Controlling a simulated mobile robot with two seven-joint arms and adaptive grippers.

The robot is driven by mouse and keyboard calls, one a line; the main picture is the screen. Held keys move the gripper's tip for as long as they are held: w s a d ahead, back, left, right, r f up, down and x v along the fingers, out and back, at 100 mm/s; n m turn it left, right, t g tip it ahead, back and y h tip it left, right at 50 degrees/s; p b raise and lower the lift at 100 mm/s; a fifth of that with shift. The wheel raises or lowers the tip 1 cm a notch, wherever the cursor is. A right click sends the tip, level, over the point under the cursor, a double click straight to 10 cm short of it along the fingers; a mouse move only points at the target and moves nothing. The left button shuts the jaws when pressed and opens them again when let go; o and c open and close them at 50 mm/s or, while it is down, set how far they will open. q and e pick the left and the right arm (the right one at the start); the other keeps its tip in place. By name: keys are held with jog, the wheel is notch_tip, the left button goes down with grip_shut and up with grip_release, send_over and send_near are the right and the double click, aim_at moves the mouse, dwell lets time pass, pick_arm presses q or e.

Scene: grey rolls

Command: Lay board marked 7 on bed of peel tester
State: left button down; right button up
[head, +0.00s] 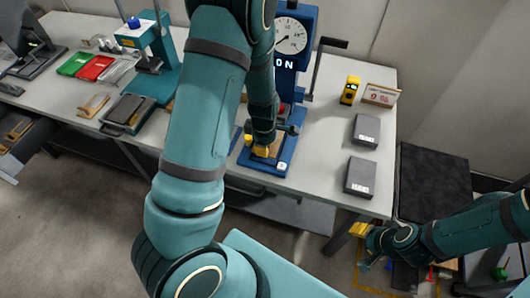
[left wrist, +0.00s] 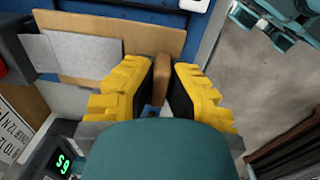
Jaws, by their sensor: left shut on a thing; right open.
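The blue peel tester (head: 284,82) with a round dial stands on the bench, partly hidden by my left arm. My left gripper (head: 263,148) is low over its blue base (head: 270,170). In the left wrist view its yellow fingers (left wrist: 163,90) are shut on a brown tab at the edge of a wooden board (left wrist: 105,30). A grey strip (left wrist: 82,58) lies across the board. The board looks to be at or just over the blue bed; contact cannot be told. No number shows on it. My right gripper (head: 363,243) is open and empty, beyond the bench's right front corner.
A teal machine (head: 150,55), red tray (head: 96,68) and green tray (head: 76,64) stand left.

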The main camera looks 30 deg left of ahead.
pick_arm(q)
notch_tip(320, 180, down, 4)
jog(key=shift+r+b, duration=0.25)
jog(key=shift+b, duration=0.05)
jog(key=shift+r, duration=0.1)
jog(key=c, duration=1.1)
grip_release()
jog(key=shift+c, duration=0.2)
